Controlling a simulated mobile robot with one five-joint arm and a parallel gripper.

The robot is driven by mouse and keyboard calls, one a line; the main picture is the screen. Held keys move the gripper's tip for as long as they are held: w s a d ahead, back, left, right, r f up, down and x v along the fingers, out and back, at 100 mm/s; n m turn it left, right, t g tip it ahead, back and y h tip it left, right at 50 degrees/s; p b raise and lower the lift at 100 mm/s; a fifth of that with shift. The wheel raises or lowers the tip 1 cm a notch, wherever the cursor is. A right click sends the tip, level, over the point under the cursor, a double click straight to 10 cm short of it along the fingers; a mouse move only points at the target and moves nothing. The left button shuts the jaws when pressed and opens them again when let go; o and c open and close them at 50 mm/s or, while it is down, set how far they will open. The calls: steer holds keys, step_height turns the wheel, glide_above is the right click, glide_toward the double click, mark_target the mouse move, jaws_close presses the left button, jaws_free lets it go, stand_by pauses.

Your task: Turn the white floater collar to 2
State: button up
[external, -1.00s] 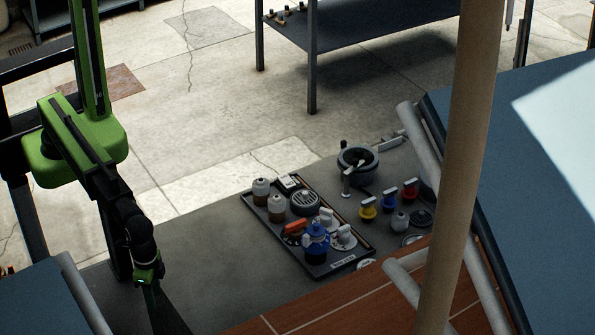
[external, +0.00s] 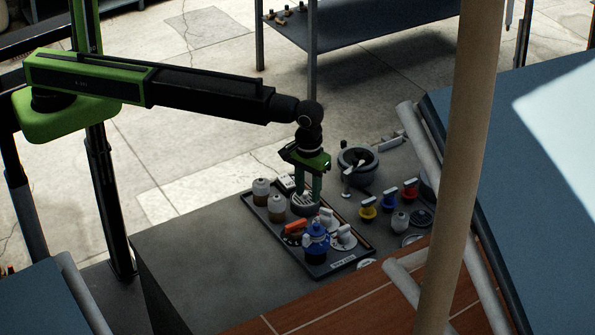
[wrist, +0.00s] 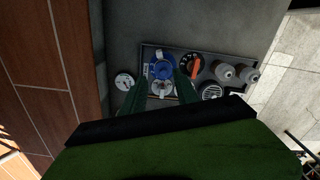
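Two white-handled pieces stand on the dark tray (external: 357,250) in the external view: one white handle (external: 326,216) behind a blue floater (external: 316,240), and one white knob on a pale dial (external: 343,237) to its right. I cannot tell which is the white floater collar, and its numbers are too small to read. The wrist view shows a white piece (wrist: 161,88) just below the blue floater (wrist: 162,68), in the gap between my fingers. My gripper (external: 308,199) points down above the tray. Its green fingers are apart with nothing held.
An orange-handled dial (external: 294,228), a round grey vent (external: 304,203) and two brown-and-white jars (external: 276,207) crowd the tray. The grey top left of the tray is clear.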

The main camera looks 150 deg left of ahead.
mark_target(308, 235)
step_height(308, 235, down, 16)
steer(key=b, duration=1.5)
steer(key=shift+f+b, duration=0.25)
steer(key=shift+b, duration=0.1)
steer(key=shift+r, duration=0.1)
jaws_close()
